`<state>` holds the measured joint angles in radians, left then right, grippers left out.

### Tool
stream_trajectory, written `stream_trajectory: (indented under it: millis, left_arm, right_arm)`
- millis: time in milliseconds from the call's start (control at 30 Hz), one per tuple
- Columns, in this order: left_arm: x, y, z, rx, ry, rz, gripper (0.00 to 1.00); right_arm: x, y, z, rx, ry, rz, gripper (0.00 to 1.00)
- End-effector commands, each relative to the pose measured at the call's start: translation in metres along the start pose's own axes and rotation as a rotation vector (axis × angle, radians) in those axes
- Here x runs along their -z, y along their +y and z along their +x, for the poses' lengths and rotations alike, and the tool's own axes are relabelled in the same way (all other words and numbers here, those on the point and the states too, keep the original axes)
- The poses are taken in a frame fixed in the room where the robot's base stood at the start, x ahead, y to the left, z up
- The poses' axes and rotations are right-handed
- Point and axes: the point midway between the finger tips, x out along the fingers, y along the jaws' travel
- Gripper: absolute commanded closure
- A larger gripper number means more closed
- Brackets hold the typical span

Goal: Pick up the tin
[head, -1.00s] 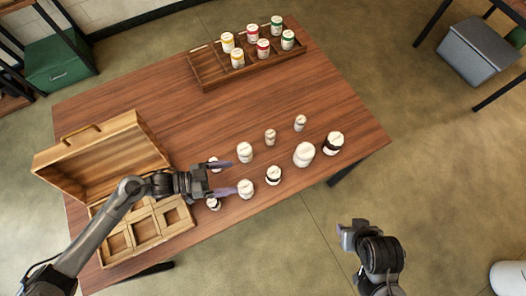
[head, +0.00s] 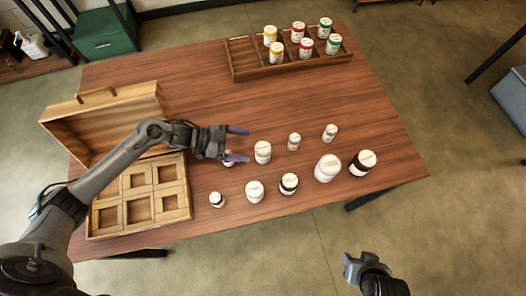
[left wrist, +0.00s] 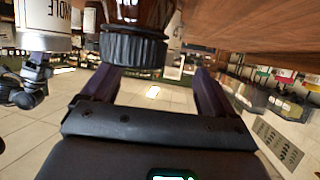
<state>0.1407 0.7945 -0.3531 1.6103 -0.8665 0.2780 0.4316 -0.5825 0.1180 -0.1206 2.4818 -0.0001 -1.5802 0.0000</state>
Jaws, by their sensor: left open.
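Several tins and jars stand upright on the wooden table (head: 330,95); I cannot tell which one is the tin meant. A small tin (head: 228,161) is partly hidden by my left gripper's nearer finger. My left gripper (head: 238,144) is open and empty, fingers pointing right. A white jar (head: 262,152) stands just right of its fingertips. In the left wrist view, a dark ribbed cap (left wrist: 133,48) on a brownish jar shows beyond the open fingers (left wrist: 152,82), with a lettered white jar (left wrist: 50,18) at left. My right gripper (head: 350,268) is low, off the table; its jaws are unclear.
Nearby stand a white jar (head: 254,191), a black-banded jar (head: 288,184), a large white jar (head: 327,168) and a dark-sided jar (head: 364,163). An open wooden case (head: 92,218) with compartments lies at left. A divided tray (head: 240,62) holds coloured jars.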

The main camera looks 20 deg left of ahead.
Motion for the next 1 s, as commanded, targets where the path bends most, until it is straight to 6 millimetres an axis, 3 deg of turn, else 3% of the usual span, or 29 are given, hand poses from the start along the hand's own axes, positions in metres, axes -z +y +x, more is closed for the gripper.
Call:
stream_trajectory:
  millis: [433,767,800,1000]
  left_arm:
    - [0.0,0.006,0.046,0.0,0.001,-0.001,0.12]
    - [-0.001,0.007,0.053,-0.001,0.0,0.0,0.12]
    - [-0.001,0.007,0.053,-0.001,0.0,0.0,0.14]
    - [-0.001,0.007,0.052,-0.001,0.0,0.0,0.45]
  right_arm:
    - [0.001,0.003,-0.002,-0.007,0.0,-0.007,0.57]
    - [0.002,0.001,-0.002,-0.001,0.001,0.001,0.57]
    - [0.002,0.001,-0.002,-0.001,0.001,0.001,0.57]
    - [0.002,0.0,-0.002,0.001,0.001,0.004,0.57]
